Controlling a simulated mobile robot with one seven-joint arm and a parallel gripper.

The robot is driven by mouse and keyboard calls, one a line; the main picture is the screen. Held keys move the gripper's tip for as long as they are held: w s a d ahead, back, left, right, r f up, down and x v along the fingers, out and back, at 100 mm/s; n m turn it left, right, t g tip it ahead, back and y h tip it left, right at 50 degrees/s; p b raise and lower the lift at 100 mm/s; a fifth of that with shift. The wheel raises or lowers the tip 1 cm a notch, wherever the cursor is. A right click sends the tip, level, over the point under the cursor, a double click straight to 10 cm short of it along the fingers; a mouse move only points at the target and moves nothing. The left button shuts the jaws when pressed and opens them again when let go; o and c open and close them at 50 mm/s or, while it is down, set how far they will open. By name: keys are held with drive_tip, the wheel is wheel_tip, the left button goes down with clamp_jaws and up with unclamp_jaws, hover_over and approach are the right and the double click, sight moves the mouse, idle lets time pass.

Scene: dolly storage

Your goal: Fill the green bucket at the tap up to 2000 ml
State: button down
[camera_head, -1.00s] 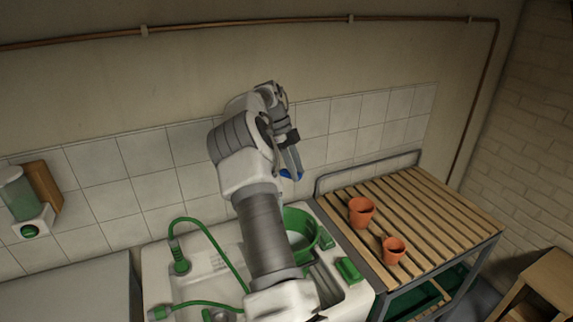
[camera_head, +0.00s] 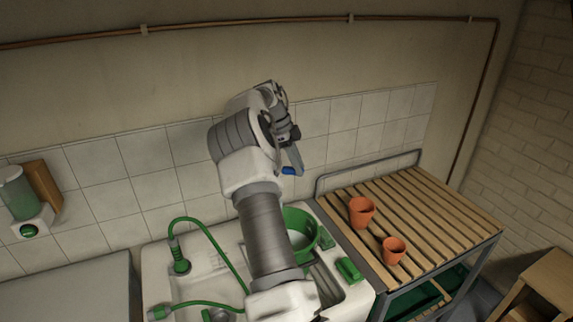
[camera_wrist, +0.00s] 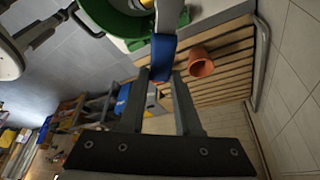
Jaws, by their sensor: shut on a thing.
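The green bucket (camera_head: 322,236) stands in the white sink (camera_head: 236,252), partly hidden behind my arm. It also shows at the top of the wrist view (camera_wrist: 108,20). The inside looks pale at the bottom; I cannot read a water level. My gripper (camera_head: 290,165) is up by the tiled wall, above and behind the bucket. In the wrist view, my gripper (camera_wrist: 160,76) is shut on a blue-ended lever (camera_wrist: 163,47), which looks like the tap's handle. The tap's spout is hidden.
A slatted wooden bench (camera_head: 420,205) to the right holds two terracotta pots (camera_head: 361,211). A green hose (camera_head: 214,239) loops over the sink's left side. A green block (camera_head: 349,269) lies on the sink's right rim. A soap dispenser (camera_head: 20,195) hangs far left.

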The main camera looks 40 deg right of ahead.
drive_tip(key=shift+w+d+n+t+h, duration=0.2)
drive_tip(key=shift+w+d+n+t, duration=0.2)
drive_tip(key=shift+n, duration=0.45)
drive_tip(key=shift+w+d+n+t+h, duration=0.25)
drive_tip(key=shift+w+n, duration=0.2)
drive_tip(key=shift+n, duration=0.4)
drive_tip(key=shift+b, duration=0.3)
drive_tip(key=shift+w+d+n+t+h+b, duration=0.15)
drive_tip(key=shift+w+d+n+t, duration=0.25)
drive_tip(key=shift+n, duration=0.5)
drive_tip(key=shift+w+d+n+t+h+b, duration=0.15)
drive_tip(key=shift+w+n, duration=0.45)
drive_tip(key=shift+n, duration=0.3)
unclamp_jaws()
drive_tip(key=p+v, duration=0.1)
drive_tip(key=v, duration=0.5)
drive_tip(key=shift+p, duration=0.3)
